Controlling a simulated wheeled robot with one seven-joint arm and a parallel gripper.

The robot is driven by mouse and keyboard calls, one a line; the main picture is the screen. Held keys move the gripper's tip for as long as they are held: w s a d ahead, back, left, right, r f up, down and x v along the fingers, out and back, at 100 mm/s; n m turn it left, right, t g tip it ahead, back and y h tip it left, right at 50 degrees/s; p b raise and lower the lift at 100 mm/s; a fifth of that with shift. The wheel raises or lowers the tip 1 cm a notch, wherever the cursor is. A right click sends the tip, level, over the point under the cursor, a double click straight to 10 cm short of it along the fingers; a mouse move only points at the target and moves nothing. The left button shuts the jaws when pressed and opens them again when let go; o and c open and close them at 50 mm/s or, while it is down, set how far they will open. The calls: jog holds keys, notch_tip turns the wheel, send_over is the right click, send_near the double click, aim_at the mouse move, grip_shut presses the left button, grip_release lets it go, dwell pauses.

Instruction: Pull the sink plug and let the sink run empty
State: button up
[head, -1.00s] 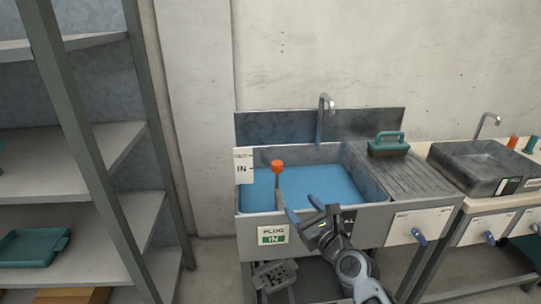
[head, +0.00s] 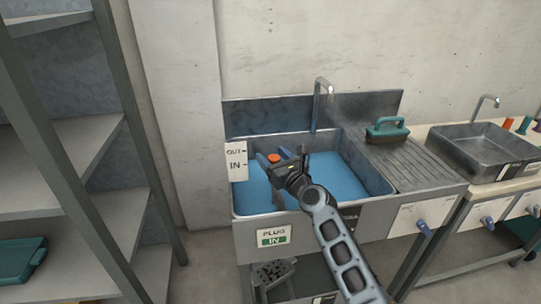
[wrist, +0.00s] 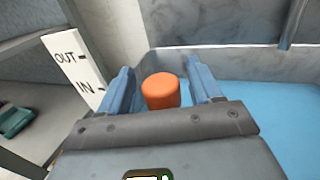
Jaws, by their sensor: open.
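The sink (head: 384,184) is a steel basin filled with blue water (head: 345,178). The plug's orange knob (head: 274,158) stands up inside the basin at its left, and it also shows in the wrist view (wrist: 161,91). My gripper (head: 271,159) is over the left part of the basin, open, with its two blue fingers on either side of the knob. In the wrist view my gripper (wrist: 161,85) shows gaps between knob and fingers. My gripper hides the plug's stem. The front label (head: 273,236) reads PLUG IN on green.
A white OUT/IN scale plate (head: 236,161) stands at the sink's left rim. A tap (head: 322,95) rises behind the basin. A teal-handled brush (head: 387,129) lies on the ribbed drainboard (head: 420,170). A second, smaller sink (head: 488,153) is at right, and metal shelving (head: 90,150) at left.

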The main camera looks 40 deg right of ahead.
jog(key=shift+x, duration=0.85)
jog(key=shift+c, duration=0.3)
grip_shut()
